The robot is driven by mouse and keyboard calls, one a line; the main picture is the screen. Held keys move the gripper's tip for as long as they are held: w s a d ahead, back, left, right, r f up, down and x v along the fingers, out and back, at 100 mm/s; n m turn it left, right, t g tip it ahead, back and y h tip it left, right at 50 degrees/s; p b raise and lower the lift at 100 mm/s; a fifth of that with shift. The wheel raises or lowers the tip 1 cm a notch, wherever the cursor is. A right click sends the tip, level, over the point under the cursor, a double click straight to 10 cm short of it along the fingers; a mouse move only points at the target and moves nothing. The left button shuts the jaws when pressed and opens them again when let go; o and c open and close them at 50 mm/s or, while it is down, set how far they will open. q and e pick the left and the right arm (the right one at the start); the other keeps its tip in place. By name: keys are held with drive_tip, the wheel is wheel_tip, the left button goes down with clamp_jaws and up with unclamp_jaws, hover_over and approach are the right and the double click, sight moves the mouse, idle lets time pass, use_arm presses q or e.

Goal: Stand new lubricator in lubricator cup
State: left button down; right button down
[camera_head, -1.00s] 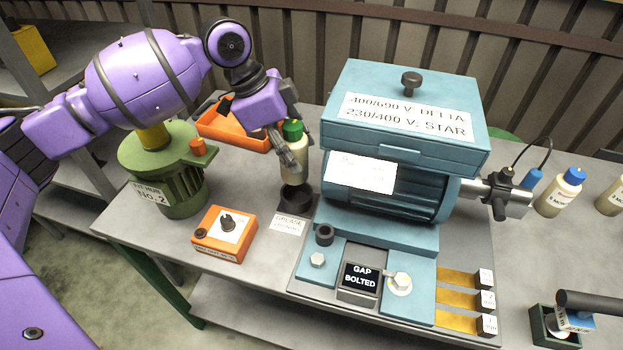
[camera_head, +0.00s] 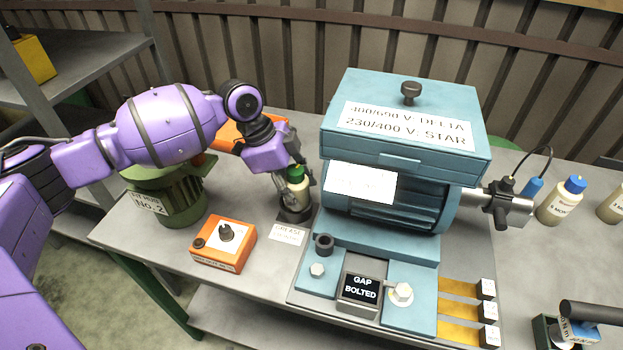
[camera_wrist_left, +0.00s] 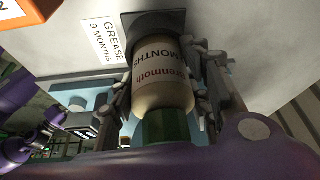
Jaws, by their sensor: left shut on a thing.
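The lubricator (camera_head: 298,188) is a pale bottle with a green cap, upright between the fingers of my left gripper (camera_head: 291,190). The left gripper is shut on it. The black lubricator cup (camera_head: 294,214) stands on the table in front of the orange tray, left of the blue motor. The bottle's lower end is at the cup's mouth and appears to be inside it. In the left wrist view the lubricator (camera_wrist_left: 163,80) shows red lettering and its far end meets the dark cup (camera_wrist_left: 158,47). How deep it sits is hidden. My right gripper is not in view.
The blue motor (camera_head: 405,120) stands close right of the cup. An orange box with a knob (camera_head: 224,243) and a grease label (camera_head: 287,235) lie in front. The green unit (camera_head: 172,200) and orange tray (camera_head: 232,131) are left and behind. Blue-capped bottles (camera_head: 562,203) stand at right.

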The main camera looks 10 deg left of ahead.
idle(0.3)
use_arm(q)
drive_tip(key=c, duration=0.9)
unclamp_jaws()
drive_tip(key=shift+f, duration=0.1)
drive_tip(key=v, duration=1.2)
